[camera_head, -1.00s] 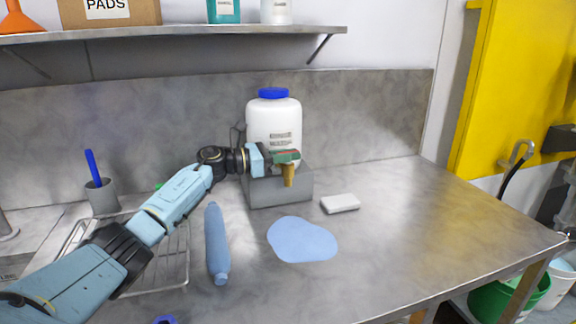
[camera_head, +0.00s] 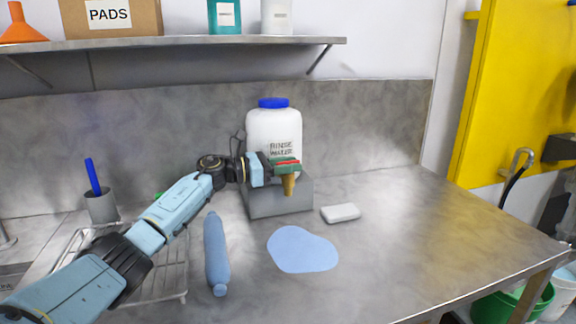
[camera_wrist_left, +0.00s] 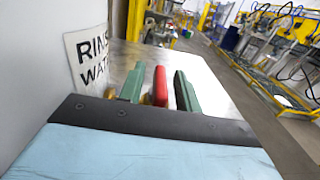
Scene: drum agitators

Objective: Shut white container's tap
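The white container (camera_head: 273,128) with a blue cap stands on a grey block (camera_head: 280,202) at the back of the bench. Its brass tap (camera_head: 289,186) points down at the front. The tap's red handle (camera_head: 286,162) also shows in the left wrist view (camera_wrist_left: 160,87). My left gripper (camera_head: 285,166) is at the tap, its green fingers on either side of the red handle. In the left wrist view a narrow gap shows on each side of the handle, so the gripper (camera_wrist_left: 160,90) looks open around it. My right gripper is out of view.
A flat blue puddle (camera_head: 302,249) lies on the bench in front of the tap. A wire rack (camera_head: 175,296) is under my left arm. The right bench is clear.

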